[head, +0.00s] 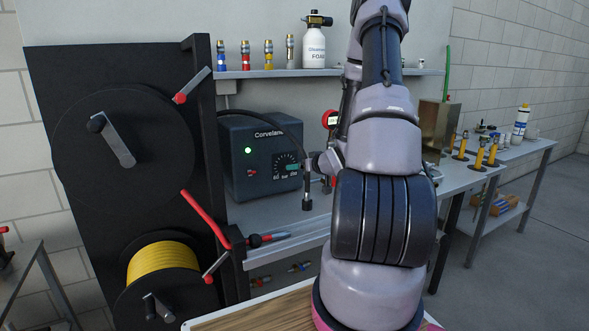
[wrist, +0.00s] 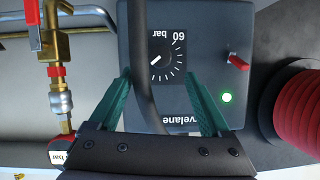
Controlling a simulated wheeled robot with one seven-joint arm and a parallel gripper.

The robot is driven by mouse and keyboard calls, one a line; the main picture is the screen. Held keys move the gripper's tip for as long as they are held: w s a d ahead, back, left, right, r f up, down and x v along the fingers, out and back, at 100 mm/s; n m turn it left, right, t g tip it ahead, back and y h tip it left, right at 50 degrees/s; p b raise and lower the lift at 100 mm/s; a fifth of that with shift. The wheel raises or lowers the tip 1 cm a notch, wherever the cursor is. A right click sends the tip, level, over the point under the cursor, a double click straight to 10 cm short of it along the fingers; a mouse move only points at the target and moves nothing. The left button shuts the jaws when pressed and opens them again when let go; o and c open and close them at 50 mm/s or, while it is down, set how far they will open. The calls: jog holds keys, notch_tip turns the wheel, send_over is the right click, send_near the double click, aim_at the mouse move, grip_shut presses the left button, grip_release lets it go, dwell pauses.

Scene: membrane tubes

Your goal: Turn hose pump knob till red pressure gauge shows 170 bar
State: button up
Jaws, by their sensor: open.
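The hose pump is a dark grey box (head: 255,185) on the workbench, with a lit green lamp. Its knob (head: 285,165) and marked dial face right of the lamp. The wrist view shows the pump upside down, with the dial (wrist: 168,62) and part of a "60 bar" label. A black hose (wrist: 142,50) crosses in front of the dial's side. My gripper (wrist: 158,77) is open and empty, its green fingers pointing toward the dial from either side. The red pressure gauge (head: 330,119) is partly behind my arm; its reading is not legible. A gauge edge also shows in the wrist view (wrist: 61,152).
A red switch (wrist: 239,62) sits on the pump. Brass fittings and a red-handled valve (wrist: 52,50) are beside it. A dark hose-reel panel (head: 120,150) stands left.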

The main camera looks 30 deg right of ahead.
jog(key=shift+v, duration=0.9)
notch_tip(320, 180, up, 4)
jog(key=w+a+n+g+h, duration=0.2)
jog(key=g, duration=0.2)
jog(key=x, duration=1)
jog(key=shift+d+f, duration=0.15)
jog(key=shift+f, duration=0.2)
